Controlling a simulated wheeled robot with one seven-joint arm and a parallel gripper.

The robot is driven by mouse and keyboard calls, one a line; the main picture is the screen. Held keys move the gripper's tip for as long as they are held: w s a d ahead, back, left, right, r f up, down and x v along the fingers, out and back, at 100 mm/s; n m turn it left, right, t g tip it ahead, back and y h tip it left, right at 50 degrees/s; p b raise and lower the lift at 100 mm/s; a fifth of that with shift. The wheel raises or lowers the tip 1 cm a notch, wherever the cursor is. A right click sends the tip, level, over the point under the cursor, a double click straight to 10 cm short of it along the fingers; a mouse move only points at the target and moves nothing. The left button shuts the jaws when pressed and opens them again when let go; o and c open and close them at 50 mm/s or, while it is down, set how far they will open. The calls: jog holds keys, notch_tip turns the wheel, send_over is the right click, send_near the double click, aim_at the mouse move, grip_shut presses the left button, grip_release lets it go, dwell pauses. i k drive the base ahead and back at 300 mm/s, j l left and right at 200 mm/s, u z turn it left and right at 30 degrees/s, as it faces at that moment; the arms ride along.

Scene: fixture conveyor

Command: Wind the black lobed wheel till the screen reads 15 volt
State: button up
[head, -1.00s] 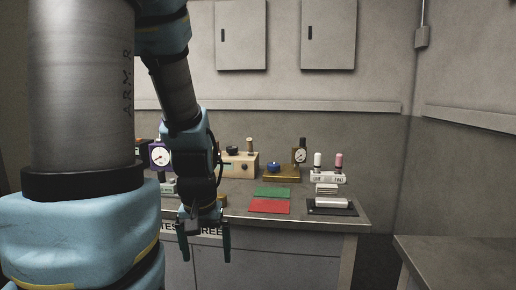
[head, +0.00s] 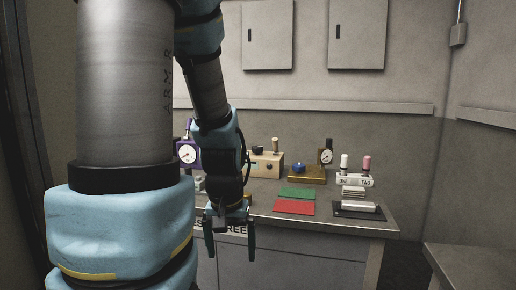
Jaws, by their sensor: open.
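My gripper (head: 230,244) hangs pointing down in front of the bench's front edge, its two dark fingers apart and nothing between them. Behind it on the bench stands a tan box (head: 267,165) with a small dark knob (head: 257,150) at its top left and a post on top. The knob is too small to tell whether it is lobed. A blue knob (head: 299,168) sits on a brass-coloured base (head: 306,178) with a dial gauge (head: 326,156). No screen with a readable voltage shows. My arm hides part of the bench's left side.
A purple gauge (head: 187,154) stands left of my wrist. Green (head: 297,193) and red (head: 294,208) mats lie on the bench (head: 340,222). At right are a white holder marked ONE and TWO (head: 355,181) and a black tray (head: 343,212). Another table (head: 480,265) is at lower right.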

aim_at(257, 149)
jog(key=u, duration=0.5)
jog(key=i+l+u, duration=0.1)
jog(key=u, duration=0.4)
jog(key=i+l+u, duration=0.2)
jog(key=u, duration=0.25)
jog(key=i+l+u, duration=0.15)
jog(key=u, duration=0.35)
